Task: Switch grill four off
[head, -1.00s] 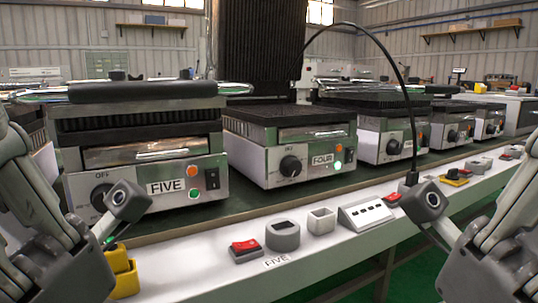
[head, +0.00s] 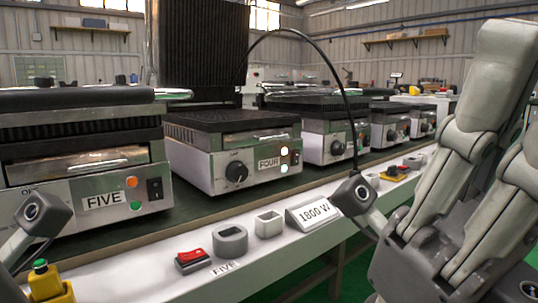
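Grill four (head: 235,160) stands mid-left on the bench with its ribbed upper plate (head: 203,45) raised. Its front has a black knob (head: 236,173), a FOUR label (head: 268,163), an upper orange-white lamp (head: 284,151), a lower green lamp (head: 284,168) and a dark switch (head: 296,157). Both lamps look bright. My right gripper (head: 357,193) is right of and below grill four, in front of the bench edge, apart from the switch. My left gripper (head: 32,212) is at the left edge, in front of grill five, partly out of frame. Neither gripper's finger opening can be made out.
Grill five (head: 90,150) stands left of grill four, and more grills (head: 320,130) stand to the right. A display (head: 313,212) reads 1800 W. Grey sockets (head: 230,240) and a red switch (head: 192,260) line the bench front. A black cable (head: 345,95) arches down behind my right gripper.

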